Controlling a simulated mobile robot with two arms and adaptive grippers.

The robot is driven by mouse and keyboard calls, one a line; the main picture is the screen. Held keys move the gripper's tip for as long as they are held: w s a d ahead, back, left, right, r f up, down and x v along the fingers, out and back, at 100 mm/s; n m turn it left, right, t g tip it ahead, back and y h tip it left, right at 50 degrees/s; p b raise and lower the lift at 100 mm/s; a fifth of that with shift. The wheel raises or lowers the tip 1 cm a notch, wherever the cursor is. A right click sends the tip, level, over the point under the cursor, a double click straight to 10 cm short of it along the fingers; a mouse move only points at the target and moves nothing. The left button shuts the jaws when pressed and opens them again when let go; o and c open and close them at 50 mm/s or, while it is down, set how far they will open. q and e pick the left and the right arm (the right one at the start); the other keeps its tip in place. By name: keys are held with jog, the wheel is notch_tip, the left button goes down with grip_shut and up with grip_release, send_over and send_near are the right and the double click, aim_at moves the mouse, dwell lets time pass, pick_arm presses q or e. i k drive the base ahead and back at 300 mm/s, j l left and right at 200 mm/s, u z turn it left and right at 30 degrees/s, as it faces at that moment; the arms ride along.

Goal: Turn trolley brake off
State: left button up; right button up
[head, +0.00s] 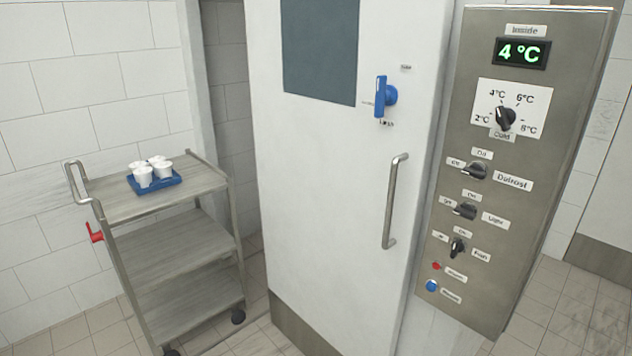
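A grey three-shelf trolley (200,247) stands on the tiled floor at the left. A red lever (95,233), which looks like its brake, sticks out from the trolley's left side below the push handle (76,180). I cannot tell from its pose whether the brake is on or off. Dark wheels (238,316) show at the trolley's foot. A blue tray (156,182) with several white cups (144,176) sits on the top shelf. Neither of my grippers is in view.
A white door (322,190) with a blue latch (385,95) and a metal handle (394,200) stands right of the trolley. A steel control panel (510,200) with knobs is at the right. Floor (75,338) in front of the trolley's left side looks clear.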

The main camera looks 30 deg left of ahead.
aim_at(90, 232)
jog(key=j+u, duration=0.25)
jog(key=u, duration=0.2)
jog(key=i+j+u, duration=0.1)
jog(key=u, duration=0.3)
jog(key=i+j+u, duration=0.15)
jog(key=j+u, duration=0.15)
jog(key=u, duration=0.15)
jog(key=i+j+u, duration=0.25)
jog(key=i+j, duration=0.4)
jog(key=i+j+u, duration=0.3)
jog(key=i+j, duration=0.25)
jog(key=i, duration=0.15)
jog(key=i+j, duration=0.35)
jog(key=j, duration=0.15)
